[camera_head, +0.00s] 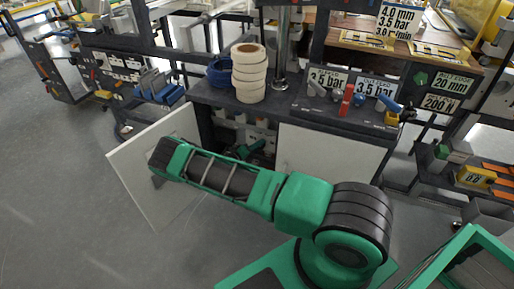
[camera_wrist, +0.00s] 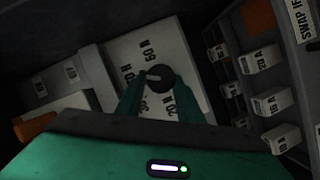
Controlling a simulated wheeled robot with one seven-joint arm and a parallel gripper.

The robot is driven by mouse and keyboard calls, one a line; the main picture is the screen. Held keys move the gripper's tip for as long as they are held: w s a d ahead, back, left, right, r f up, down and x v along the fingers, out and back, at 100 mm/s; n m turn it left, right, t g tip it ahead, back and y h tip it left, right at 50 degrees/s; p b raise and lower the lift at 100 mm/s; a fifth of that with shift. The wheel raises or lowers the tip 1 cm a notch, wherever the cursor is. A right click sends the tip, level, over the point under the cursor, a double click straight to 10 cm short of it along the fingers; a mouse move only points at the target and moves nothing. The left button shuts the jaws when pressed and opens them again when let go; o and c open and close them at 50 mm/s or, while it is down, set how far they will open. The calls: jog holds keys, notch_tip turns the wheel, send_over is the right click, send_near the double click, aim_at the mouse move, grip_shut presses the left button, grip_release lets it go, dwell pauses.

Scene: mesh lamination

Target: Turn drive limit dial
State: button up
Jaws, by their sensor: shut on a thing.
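The drive limit dial (camera_wrist: 160,76) is a dark round knob on a pale plate (camera_wrist: 178,42) in the wrist view. A light mark on the knob points to the left. In the head view my gripper reaches into a dark cabinet opening below the bench, and the dial itself is hidden there.
A white cabinet door (camera_head: 150,165) stands open to the left of the opening. In the wrist view, labelled switch blocks (camera_wrist: 262,60) line the right and a pale box (camera_wrist: 55,105) with an orange part sits left. Tape rolls (camera_head: 248,75) stand on the bench above.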

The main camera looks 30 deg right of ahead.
jog(key=o, duration=1.1)
jog(key=shift+w+a+f, duration=0.1)
jog(key=shift+w+a, duration=0.2)
jog(key=shift+a, duration=0.05)
jog(key=shift+c, duration=0.2)
jog(key=shift+s+d, duration=0.1)
jog(key=v, duration=1)
jog(key=shift+a, duration=0.4)
jog(key=shift+s, duration=0.1)
